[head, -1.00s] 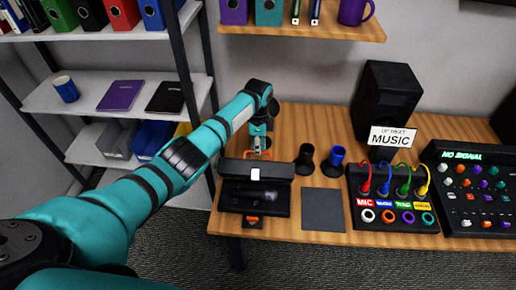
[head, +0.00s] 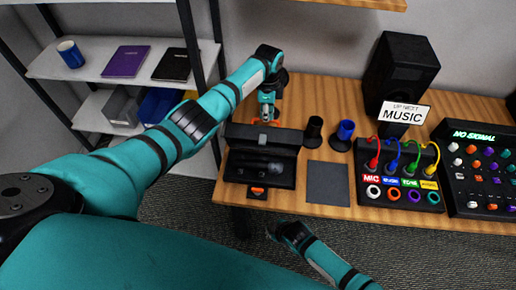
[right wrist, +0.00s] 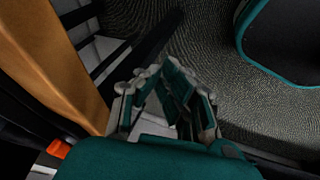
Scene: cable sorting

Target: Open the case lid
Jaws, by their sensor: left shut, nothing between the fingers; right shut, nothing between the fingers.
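The black case (head: 288,180) sits at the left end of the wooden table. Its lid (head: 240,134) is raised at the back, so the inside shows, with a dark microphone-like object (head: 262,167) lying in it. An orange latch (head: 257,191) is at the case's front. My left gripper (head: 267,118) is shut and empty just behind the lid, by an orange part; its fingertips are partly hidden and I cannot tell if they touch the lid. My right gripper (head: 279,233) is low in front of the table edge. It is shut and empty in the right wrist view (right wrist: 170,95).
Right of the case are a black holder (head: 313,130), a blue holder (head: 344,134) and a dark square mat (head: 328,184). Beyond are a cable box (head: 400,195), a mixer (head: 478,180) and a speaker (head: 402,70). A shelf (head: 95,50) stands left.

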